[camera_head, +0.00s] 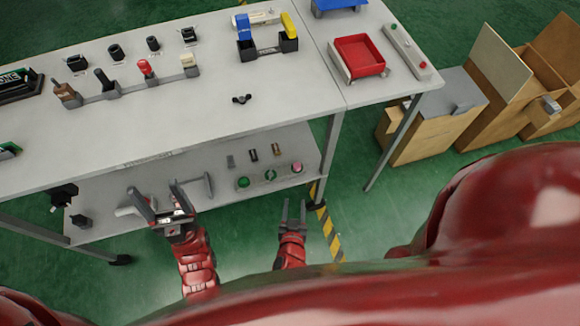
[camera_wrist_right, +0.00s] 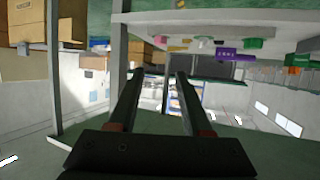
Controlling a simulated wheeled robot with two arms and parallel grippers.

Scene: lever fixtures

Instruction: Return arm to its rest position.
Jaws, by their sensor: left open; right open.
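My left gripper (camera_head: 162,207) is open and empty, with its two grey fingers spread in front of the lower shelf of the workbench in the head view. My right gripper (camera_head: 293,211) is further right, near the right table leg, with its two fingers apart and nothing between them. In the right wrist view, the fingers of the right gripper (camera_wrist_right: 158,82) stand apart around empty space, below and beside the table's underside. The lever fixtures stand on the table top, including a row with a red-knobbed lever (camera_head: 145,67) and blue and yellow levers (camera_head: 267,38).
The white workbench (camera_head: 220,125) spans the left and middle. Its lower shelf (camera_head: 225,198) carries buttons and small parts. A red tray (camera_head: 360,56) sits on the right table. Cardboard boxes (camera_head: 425,125) stand on the floor at right. A yellow-black stripe (camera_head: 327,234) marks the green floor.

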